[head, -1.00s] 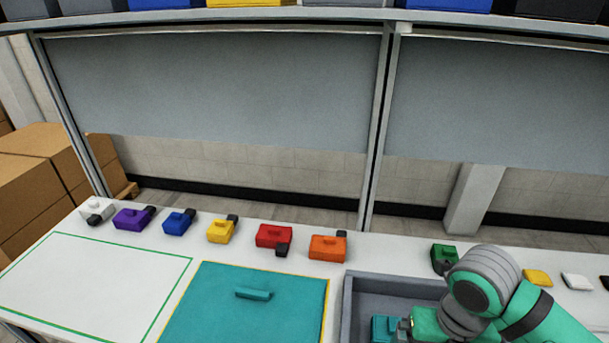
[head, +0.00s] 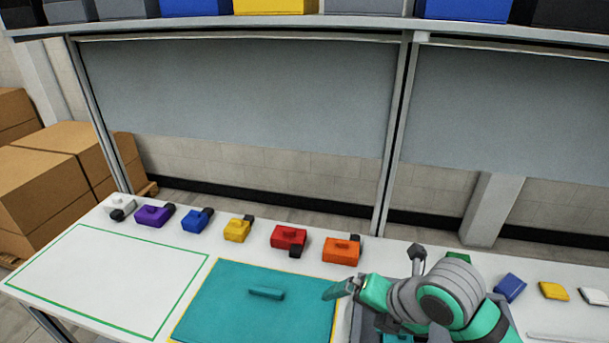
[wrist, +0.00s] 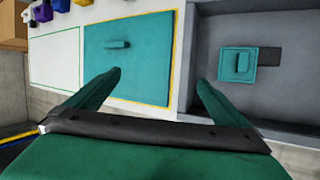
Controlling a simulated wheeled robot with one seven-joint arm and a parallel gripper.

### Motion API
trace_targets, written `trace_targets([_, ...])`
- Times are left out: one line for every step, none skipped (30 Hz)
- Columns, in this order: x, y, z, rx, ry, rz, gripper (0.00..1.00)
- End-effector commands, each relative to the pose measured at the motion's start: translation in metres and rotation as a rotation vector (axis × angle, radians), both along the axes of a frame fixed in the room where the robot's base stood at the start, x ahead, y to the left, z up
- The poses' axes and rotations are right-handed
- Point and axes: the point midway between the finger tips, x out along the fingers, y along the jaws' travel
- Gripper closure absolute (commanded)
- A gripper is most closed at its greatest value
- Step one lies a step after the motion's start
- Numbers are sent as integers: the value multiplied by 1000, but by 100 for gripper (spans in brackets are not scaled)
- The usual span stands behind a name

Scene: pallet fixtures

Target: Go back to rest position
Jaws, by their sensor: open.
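My gripper (wrist: 159,80) is open and empty, its two teal fingers spread apart in the wrist view. In the head view my arm reaches in from the lower right, with a teal finger (head: 340,290) beside the teal panel's right edge. In the wrist view the grey bin (wrist: 285,25) lies ahead on the right. A teal block (wrist: 238,65) with a raised knob sits inside it, apart from the fingers. The teal panel (wrist: 140,65) with a small teal handle (wrist: 117,44) is on the left. My arm hides most of the bin in the head view.
White, purple (head: 153,216), blue, yellow, red (head: 288,238) and orange (head: 342,250) blocks line the table's back. A green block (head: 458,258) is partly hidden behind my arm. Blue and yellow pieces (head: 554,291) lie right. A green-outlined area (head: 110,280) is empty. Shelf posts stand behind.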

Motion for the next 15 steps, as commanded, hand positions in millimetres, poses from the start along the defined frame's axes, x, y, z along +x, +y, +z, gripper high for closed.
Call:
trace_targets([13, 21, 6, 75, -42, -17, 0])
trace_targets([20, 32, 10, 116, -65, -33, 0])
trace_targets([29, 45, 17, 175, -95, -55, 0])
trace_targets([36, 55, 22, 220, -116, -70, 0])
trace_targets([41, 64, 27, 264, -135, -88, 0])
trace_targets([49, 76, 34, 325, -157, -109, 0])
trace_targets([54, 85, 40, 372, -174, -126, 0])
trace_targets([58, 93, 45, 418, -188, -143, 0])
trace_targets([64, 103, 52, 481, -206, -166, 0])
trace_targets([68, 110, 58, 529, -217, -183, 0])
trace_targets([72, 116, 63, 576, -227, -201, 0])
trace_targets([76, 125, 69, 640, -237, -226, 0])
trace_targets([80, 130, 74, 688, -246, -246, 0])
trace_targets([82, 135, 79, 736, -251, -263, 0])
trace_targets([86, 141, 84, 799, -257, -289, 0])
